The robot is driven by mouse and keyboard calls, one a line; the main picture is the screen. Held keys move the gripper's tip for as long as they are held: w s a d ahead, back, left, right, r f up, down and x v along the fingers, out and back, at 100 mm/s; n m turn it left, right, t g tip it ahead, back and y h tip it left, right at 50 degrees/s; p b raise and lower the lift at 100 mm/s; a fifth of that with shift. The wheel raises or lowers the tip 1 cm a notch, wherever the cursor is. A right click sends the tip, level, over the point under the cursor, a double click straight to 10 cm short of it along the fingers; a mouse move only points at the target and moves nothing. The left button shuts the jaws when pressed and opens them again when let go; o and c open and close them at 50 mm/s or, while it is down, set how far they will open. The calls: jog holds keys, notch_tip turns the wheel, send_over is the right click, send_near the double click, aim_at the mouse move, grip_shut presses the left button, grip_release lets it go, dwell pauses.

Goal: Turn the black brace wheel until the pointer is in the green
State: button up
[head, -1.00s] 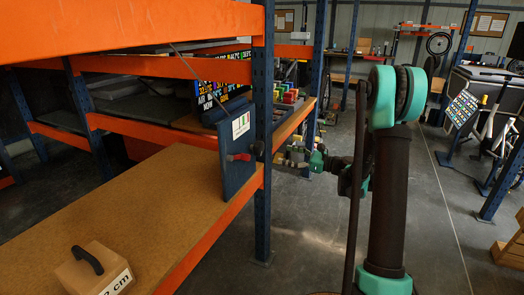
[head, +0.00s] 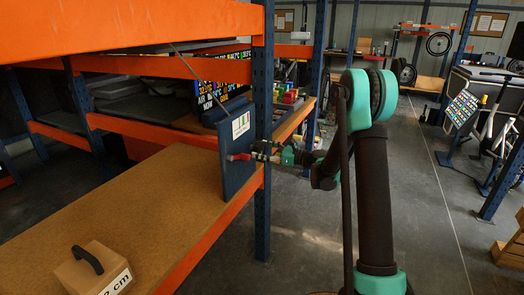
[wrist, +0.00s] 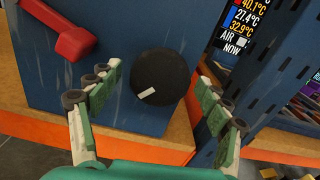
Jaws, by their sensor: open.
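The black brace wheel (wrist: 158,82) is a round black knob with a short white mark, on the blue panel (wrist: 115,100) in the wrist view. My gripper (wrist: 160,90) is open, with one green-and-white finger on each side of the wheel; I cannot tell if they touch it. In the head view my gripper (head: 262,152) is at the panel (head: 238,165) and hides the wheel. A white card (head: 241,125) with a green patch is on the panel's upper part; the pointer's position is too small to tell.
A red handle (wrist: 72,42) sticks out of the panel left of the wheel. A blue upright (head: 263,215) stands right beside the panel. A box with a black handle (head: 95,268) is on the wooden shelf (head: 130,205), which is otherwise mostly clear.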

jog(key=c, duration=1.1)
jog(key=shift+c, duration=0.3)
jog(key=shift+n, duration=0.3)
jog(key=n, duration=0.7)
jog(key=shift+n, duration=0.4)
jog(key=n, duration=0.3)
jog(key=shift+n, duration=2.2)
